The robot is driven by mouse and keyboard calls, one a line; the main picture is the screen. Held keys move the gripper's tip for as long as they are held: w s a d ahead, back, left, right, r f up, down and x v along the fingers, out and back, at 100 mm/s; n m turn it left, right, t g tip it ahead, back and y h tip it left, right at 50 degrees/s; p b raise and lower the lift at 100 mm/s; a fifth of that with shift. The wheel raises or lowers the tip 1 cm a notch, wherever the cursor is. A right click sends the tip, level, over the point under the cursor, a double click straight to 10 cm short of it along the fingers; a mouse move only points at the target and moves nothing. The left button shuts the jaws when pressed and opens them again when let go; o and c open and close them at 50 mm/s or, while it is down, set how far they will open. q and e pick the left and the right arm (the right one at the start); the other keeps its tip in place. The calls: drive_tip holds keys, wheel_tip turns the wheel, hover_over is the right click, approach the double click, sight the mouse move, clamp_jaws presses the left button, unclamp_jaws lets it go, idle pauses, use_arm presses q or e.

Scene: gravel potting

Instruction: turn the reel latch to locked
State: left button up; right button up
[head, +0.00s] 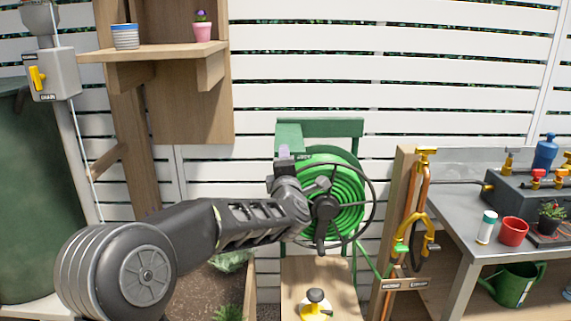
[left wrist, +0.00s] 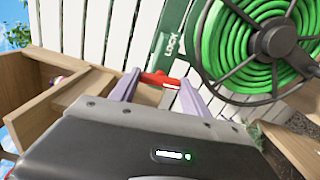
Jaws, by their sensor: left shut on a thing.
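The hose reel (head: 345,190) holds coiled green hose on a green stand in front of the white fence. It also fills the upper right of the left wrist view (left wrist: 262,42). The red reel latch (left wrist: 158,79) lies between the fingers of my left gripper (left wrist: 160,82), beside a green plate (left wrist: 172,42) marked LOCK. My left gripper is shut on the latch, and its fingers (head: 284,155) show at the reel's upper left in the head view. The latch is hidden there behind the gripper and arm. My right gripper is not in view.
A wooden shelf (head: 150,51) stands out on the left. A wooden post with a yellow tap (head: 424,152) and a metal bench (head: 470,212) with a red cup (head: 513,231) are on the right. A yellow-based object (head: 316,308) is on the wood below the reel.

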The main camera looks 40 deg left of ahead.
use_arm(q)
drive_tip(key=shift+m, duration=0.6)
drive_tip(key=o, duration=1.4)
drive_tip(key=shift+s+d, duration=0.1)
drive_tip(key=v, duration=0.7)
drive_tip(key=shift+s+d, duration=0.2)
drive_tip(key=shift+f, duration=0.1)
